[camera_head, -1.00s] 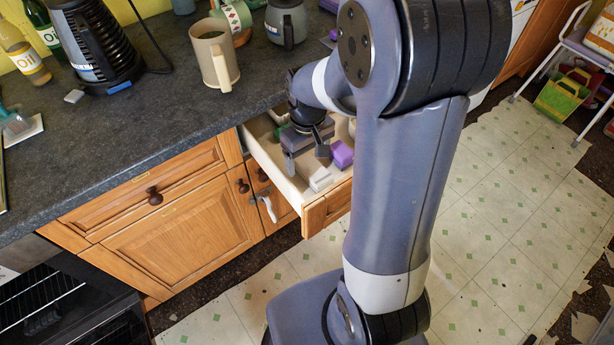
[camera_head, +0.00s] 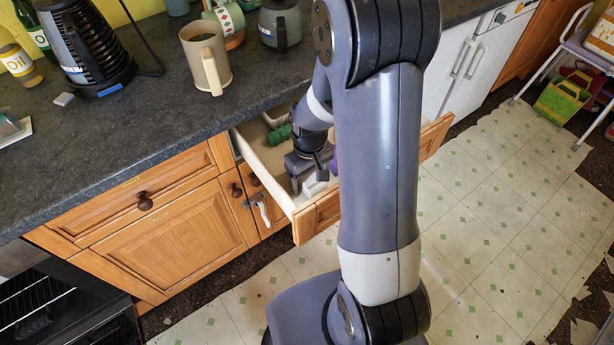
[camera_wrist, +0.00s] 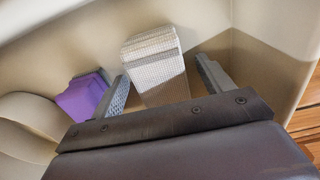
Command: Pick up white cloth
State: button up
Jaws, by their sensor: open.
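The white cloth is a small folded block with a fine grid texture. In the wrist view the white cloth (camera_wrist: 153,62) stands between the two spread fingers of my gripper (camera_wrist: 162,70), with its lower end hidden behind the gripper body. In the head view the white cloth (camera_head: 313,187) lies near the front of the open drawer (camera_head: 268,160), partly hidden by my gripper (camera_head: 308,180). My gripper points down into the drawer and is open. A gap shows between the cloth and the right finger; contact with the left finger cannot be told.
A purple block (camera_wrist: 84,97) lies left of the left finger, near a rounded beige thing (camera_wrist: 30,125). The drawer walls are close around the gripper. A green item (camera_head: 280,134) lies further back in the drawer. A beige mug (camera_head: 207,55) stands on the counter above.

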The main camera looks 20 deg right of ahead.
aim_at(309, 176)
jog(key=c, duration=1)
jog(key=shift+c, duration=0.2)
notch_tip(309, 176, up, 10)
jog(key=shift+r+p, duration=0.1)
jog(key=shift+p, duration=0.3)
jog(key=o, duration=0.5)
jog(key=c, duration=0.4)
